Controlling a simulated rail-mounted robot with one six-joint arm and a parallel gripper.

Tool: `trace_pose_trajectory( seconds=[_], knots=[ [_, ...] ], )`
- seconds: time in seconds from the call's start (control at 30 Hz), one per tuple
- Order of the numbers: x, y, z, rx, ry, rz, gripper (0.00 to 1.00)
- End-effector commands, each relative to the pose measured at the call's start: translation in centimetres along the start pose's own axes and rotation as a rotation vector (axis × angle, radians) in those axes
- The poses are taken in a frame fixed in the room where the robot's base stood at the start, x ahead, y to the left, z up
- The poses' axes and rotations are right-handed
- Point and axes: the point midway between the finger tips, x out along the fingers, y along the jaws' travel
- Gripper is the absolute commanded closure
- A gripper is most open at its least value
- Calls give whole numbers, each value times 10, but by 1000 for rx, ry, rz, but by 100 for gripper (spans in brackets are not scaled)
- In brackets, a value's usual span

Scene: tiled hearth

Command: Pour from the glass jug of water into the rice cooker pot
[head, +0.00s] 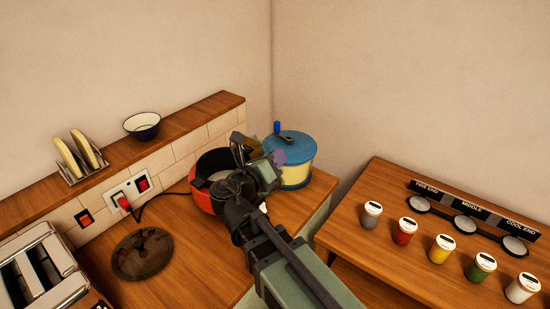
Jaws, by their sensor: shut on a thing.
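The rice cooker pot (203,197) is red with a dark rim and stands open on the wooden counter near the wall. Something pale shows inside it. My gripper (251,155) is over the pot's right side, in front of the blue-lidded tub. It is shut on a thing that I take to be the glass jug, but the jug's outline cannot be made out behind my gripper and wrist. My arm hides the pot's right part. I cannot tell the jug's tilt or whether water is flowing.
A dark round lid (143,252) lies left of the pot. A blue-lidded cream tub with a crank (296,172) stands close right. A toaster (40,270) is front left. A ledge holds a bowl (142,125) and toast rack (82,163). Small paint pots line the right table (375,183).

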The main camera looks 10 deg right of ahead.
Motion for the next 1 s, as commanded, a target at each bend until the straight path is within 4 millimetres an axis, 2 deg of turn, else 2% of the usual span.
trace_pose_trajectory(
  seconds=[0.13, 0.2, 0.6, 1.0],
  knots=[
    [0, 11, -15, 1, -1, -1, 100],
    [0, 3, 0, -37, -1, -1, 100],
    [0, -8, 35, -281, -1, -1, 100],
    [0, -6, 31, -288, -1, -1, 100]
  ],
)
